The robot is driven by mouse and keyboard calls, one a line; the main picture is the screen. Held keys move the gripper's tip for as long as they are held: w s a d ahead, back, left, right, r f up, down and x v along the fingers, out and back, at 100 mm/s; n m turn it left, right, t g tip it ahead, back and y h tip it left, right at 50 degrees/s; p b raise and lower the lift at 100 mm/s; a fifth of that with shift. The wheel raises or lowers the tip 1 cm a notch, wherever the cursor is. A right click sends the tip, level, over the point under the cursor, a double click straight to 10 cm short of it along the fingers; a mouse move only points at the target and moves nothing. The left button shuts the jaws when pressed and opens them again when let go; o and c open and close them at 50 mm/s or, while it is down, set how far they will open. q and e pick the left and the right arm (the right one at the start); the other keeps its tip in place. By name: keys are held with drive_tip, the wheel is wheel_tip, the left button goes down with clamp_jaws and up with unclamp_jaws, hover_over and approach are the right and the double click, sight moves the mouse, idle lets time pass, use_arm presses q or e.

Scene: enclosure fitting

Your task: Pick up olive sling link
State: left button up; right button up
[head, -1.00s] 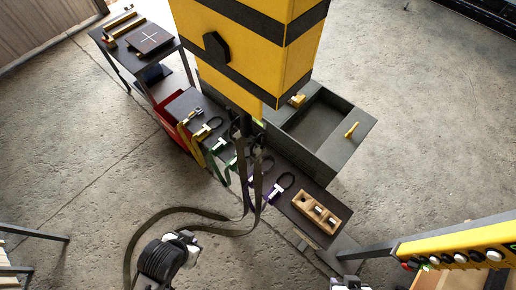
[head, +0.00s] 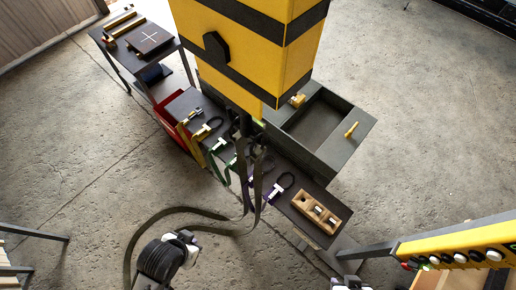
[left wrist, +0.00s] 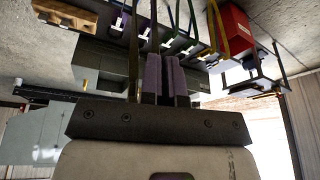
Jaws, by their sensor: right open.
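The olive sling link's long strap (head: 257,185) hangs off the near edge of the dark bench, between the green and purple links. Its metal end is hard to make out beneath the yellow column. In the left wrist view an olive strap (left wrist: 133,50) runs beside my left gripper (left wrist: 163,58), whose grey-purple pads stand close together. I cannot tell whether they hold anything. The left fingers cannot be made out in the head view. My right gripper (head: 349,284) shows only in part at the bottom edge, open and apart from the links.
Yellow (head: 205,130), green (head: 221,145) and purple (head: 283,183) links lie along the bench. A wooden block (head: 321,211) sits at its right end, beside a grey open box (head: 345,155). A striped yellow column (head: 245,50) overhangs the bench. A yellow control panel (head: 450,243) is at right.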

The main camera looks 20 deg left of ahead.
use_arm(q)
drive_tip(key=o, duration=0.7)
drive_tip(key=shift+d, duration=0.1)
drive_tip(key=o, duration=0.3)
drive_tip(key=shift+a, duration=0.2)
